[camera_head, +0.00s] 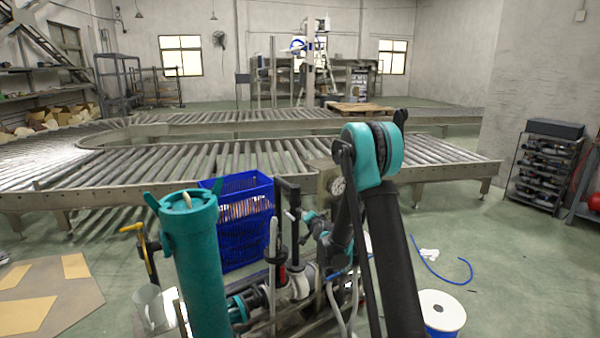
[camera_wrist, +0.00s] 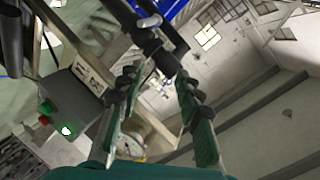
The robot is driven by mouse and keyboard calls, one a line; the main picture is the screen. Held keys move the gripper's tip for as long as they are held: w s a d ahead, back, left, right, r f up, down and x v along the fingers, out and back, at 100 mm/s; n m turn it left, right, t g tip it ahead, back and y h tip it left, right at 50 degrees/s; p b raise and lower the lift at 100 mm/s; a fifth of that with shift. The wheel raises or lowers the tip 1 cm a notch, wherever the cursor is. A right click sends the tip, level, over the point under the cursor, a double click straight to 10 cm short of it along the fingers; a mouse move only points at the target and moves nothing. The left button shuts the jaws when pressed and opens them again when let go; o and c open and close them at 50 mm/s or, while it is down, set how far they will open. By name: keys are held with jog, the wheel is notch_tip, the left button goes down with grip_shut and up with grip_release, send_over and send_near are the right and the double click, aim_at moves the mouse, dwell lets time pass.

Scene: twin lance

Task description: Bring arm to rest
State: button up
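My arm (camera_head: 385,225), black with a teal elbow, rises in the right foreground of the head view and bends down toward the pipework. My gripper (camera_wrist: 157,85) shows in the wrist view with its two green-padded fingers apart and a clear gap between them. It appears empty. A black pipe fitting (camera_wrist: 155,48) shows just beyond the fingertips; I cannot tell whether they touch it. In the head view the gripper is small and partly hidden among the pipes, beside a black upright pipe (camera_head: 293,215).
A teal cylinder (camera_head: 195,250) stands left of the pipework. A blue crate (camera_head: 238,235) is behind it. A round gauge (camera_head: 337,185) is near my forearm. A control box (camera_wrist: 72,108) with green and red buttons is left of the gripper. A roller conveyor (camera_head: 120,165) crosses behind.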

jog(key=s+d+r+n+g+h, duration=0.15)
jog(key=s+d, duration=0.25)
jog(key=s, duration=0.6)
jog(key=s+d+r+n+g, duration=0.25)
jog(key=s+d, duration=0.25)
jog(key=s, duration=0.5)
jog(key=s+d+f+n+g+h, duration=0.1)
jog(key=s+d+f+g, duration=0.1)
jog(key=s, duration=0.7)
jog(key=s+d+f+n+g+h, duration=0.1)
jog(key=s+d+f+g, duration=0.1)
jog(key=s, duration=0.8)
jog(key=s+d+f+n+g+h, duration=0.1)
jog(key=s+d, duration=0.3)
jog(key=s, duration=0.5)
jog(key=shift+s+d+f+n+g, duration=0.25)
jog(key=shift+f+n+g, duration=0.2)
jog(key=shift+f, duration=0.35)
